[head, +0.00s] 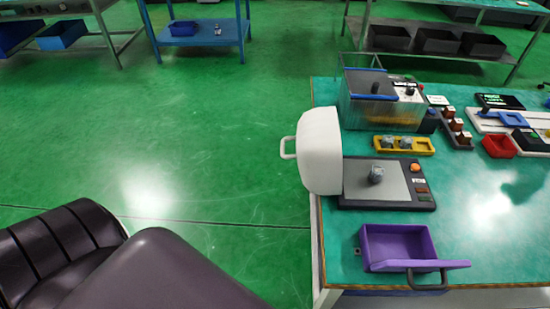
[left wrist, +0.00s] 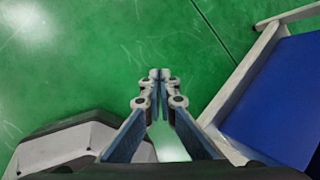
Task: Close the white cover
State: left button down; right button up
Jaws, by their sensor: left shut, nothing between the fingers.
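The white cover (head: 320,150) stands swung up at the left edge of the teal table, with a white loop handle (head: 288,147) on its left side. It is open, beside a dark base with a grey plate (head: 376,181). My left gripper (left wrist: 160,74) shows in the left wrist view, shut and empty, over the green floor. The cover does not show in that view. Neither gripper shows in the head view.
A purple tray (head: 397,243) lies at the table's front, and a yellow holder (head: 403,145) and a clear tank (head: 381,100) stand behind the base. The floor left of the table is clear. A blue surface (left wrist: 275,95) with a pale frame is right of my left gripper.

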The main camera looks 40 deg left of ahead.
pick_arm(q)
jog(key=w+a+r+m+t+y+b, duration=0.1)
jog(key=w+r+m+t, duration=0.3)
jog(key=w+r+m, duration=0.45)
jog(key=w+a+r+m+t+y+b, duration=0.1)
jog(key=w+r+m+t+y+b, duration=0.3)
jog(key=r, duration=0.7)
jog(key=w+d+r+m+t, duration=0.1)
jog(key=r+m+t, duration=0.15)
jog(key=r, duration=0.45)
jog(key=w+d+r+m+t+h+p, duration=0.1)
jog(key=w+d+r+m, duration=0.15)
jog(key=r, duration=0.45)
jog(key=d+r+m+t, duration=0.15)
jog(key=r+m, duration=0.25)
jog(key=r, duration=0.4)
jog(key=w+a+r+p, duration=0.2)
jog(key=w+r+p, duration=0.1)
jog(key=w, duration=0.8)
jog(key=shift+r+t+p, duration=0.3)
jog(key=shift+r+t, duration=0.1)
jog(key=shift+r, duration=0.25)
jog(key=shift+a+r, duration=0.1)
